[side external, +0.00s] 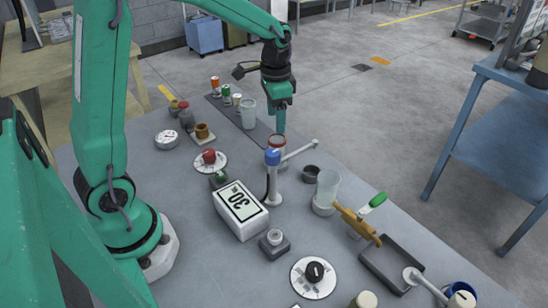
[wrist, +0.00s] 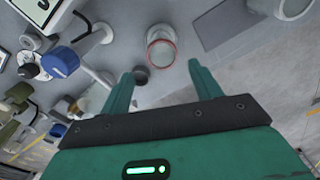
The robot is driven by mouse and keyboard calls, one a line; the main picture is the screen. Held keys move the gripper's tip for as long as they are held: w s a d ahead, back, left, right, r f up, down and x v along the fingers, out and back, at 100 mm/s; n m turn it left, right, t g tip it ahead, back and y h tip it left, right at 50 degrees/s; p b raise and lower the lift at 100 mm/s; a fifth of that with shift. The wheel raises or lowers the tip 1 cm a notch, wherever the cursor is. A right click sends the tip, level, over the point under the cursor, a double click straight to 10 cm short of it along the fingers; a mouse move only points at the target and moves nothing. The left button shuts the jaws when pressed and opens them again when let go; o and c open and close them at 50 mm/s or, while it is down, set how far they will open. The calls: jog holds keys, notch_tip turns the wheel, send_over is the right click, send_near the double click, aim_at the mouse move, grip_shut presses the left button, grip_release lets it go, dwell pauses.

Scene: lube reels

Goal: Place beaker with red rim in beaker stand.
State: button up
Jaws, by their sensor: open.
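The beaker with red rim (side external: 278,143) stands on the grey bench in the side view, partly hidden by a blue-topped device. My gripper (wrist: 112,78) is open and empty in the wrist view. A small dark round cup (side external: 310,174) may be the beaker stand; I cannot tell for certain.
Clear beakers without red rims stand behind (side external: 248,114) and to the front right (side external: 328,187). The blue-topped device (side external: 273,175) with its side arm is close by.

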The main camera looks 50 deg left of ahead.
jog(key=s+d+r+n+t, duration=0.2)
jog(key=s+r, duration=0.3)
jog(key=s, duration=0.4)
jog(key=s+d+r+n+t, duration=0.2)
jog(key=s+r, duration=0.3)
jog(key=s, duration=0.4)
jog(key=shift+s+d+t, duration=0.25)
jog(key=shift+s+t, duration=0.15)
jog(key=shift+t, duration=0.3)
